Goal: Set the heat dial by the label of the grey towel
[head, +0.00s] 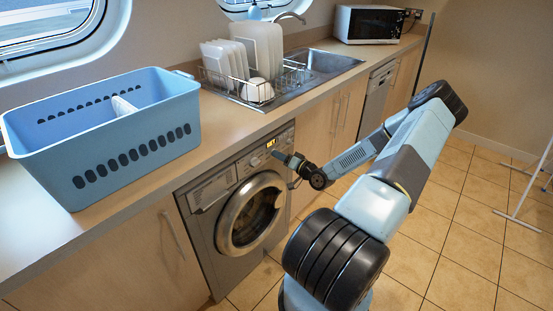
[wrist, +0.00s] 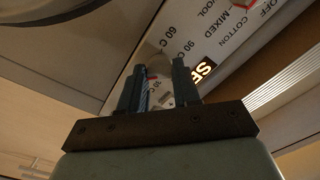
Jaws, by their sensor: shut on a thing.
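The washing machine (head: 237,215) stands under the counter, with its control panel along the top front. My gripper (head: 276,154) reaches the panel's right part, near the small lit display. In the wrist view my gripper (wrist: 159,78) has its two fingers on either side of a pale round dial (wrist: 159,64), shut on it. Temperature marks "60 C" and what looks like "90 C" and "30 C" are around it. The dial's pointer is hidden or too small to read. I see no grey towel and no readable towel label.
A blue laundry basket (head: 100,130) stands on the counter at left, with a small white piece inside. A dish rack (head: 288,76) and sink (head: 328,62) are behind. "OFF", "COTTON", "MIXED" and part of "WOOL" show on the panel. The tiled floor at right is mostly clear.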

